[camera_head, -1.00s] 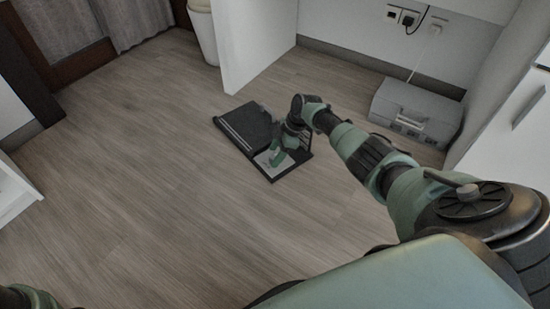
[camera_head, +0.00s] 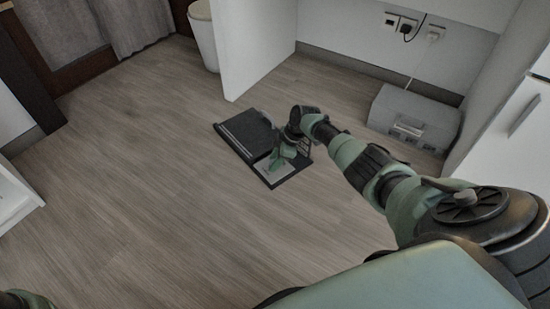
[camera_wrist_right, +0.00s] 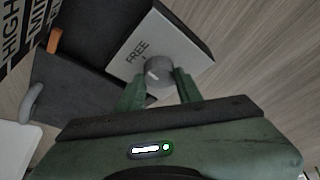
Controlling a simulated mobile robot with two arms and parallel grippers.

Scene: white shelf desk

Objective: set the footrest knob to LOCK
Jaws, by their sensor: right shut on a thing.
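The footrest (camera_head: 246,134) is a dark, flat board on the floor, with a light panel at its near end. In the right wrist view its light panel (camera_wrist_right: 183,42) carries the word FREE and a round grey knob (camera_wrist_right: 158,68) with a pale mark. My right gripper (camera_head: 280,160) is down at this panel. In the wrist view the two green fingers (camera_wrist_right: 160,88) are on either side of the knob and shut on it. The word LOCK is not visible. The fingers hide part of the knob. My left gripper is not visible.
A grey case (camera_head: 414,117) stands on the floor by the wall, right of the footrest. A white upright panel (camera_head: 252,45) stands behind the footrest, and a white bin (camera_head: 203,35) is beyond it. Wood floor left of the footrest is clear.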

